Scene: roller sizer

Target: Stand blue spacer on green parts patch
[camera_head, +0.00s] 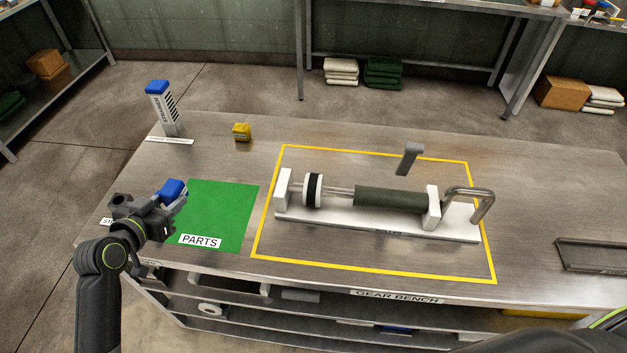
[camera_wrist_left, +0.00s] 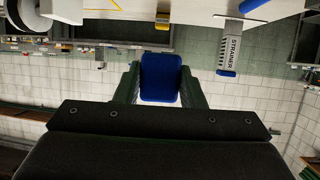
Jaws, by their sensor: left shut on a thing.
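The blue spacer (camera_head: 171,189) is between the fingers of my left gripper (camera_head: 172,207). It also shows as a rounded blue block between the two fingers in the left wrist view (camera_wrist_left: 160,78). My left gripper is shut on it, at the left edge of the green parts patch (camera_head: 225,212). The patch is flat on the bench, bears a "PARTS" label at its front, and is empty where it shows. The gripper hides part of the spacer and the patch's left side. How high the spacer is above the bench I cannot tell. My right gripper is not in view.
A roller assembly (camera_head: 390,199) on a white base stands inside a yellow outline right of the patch. A grey strainer (camera_head: 166,112) with a blue top stands at the back left. A small yellow block (camera_head: 241,132) is behind the patch. A dark tray (camera_head: 590,256) lies at right.

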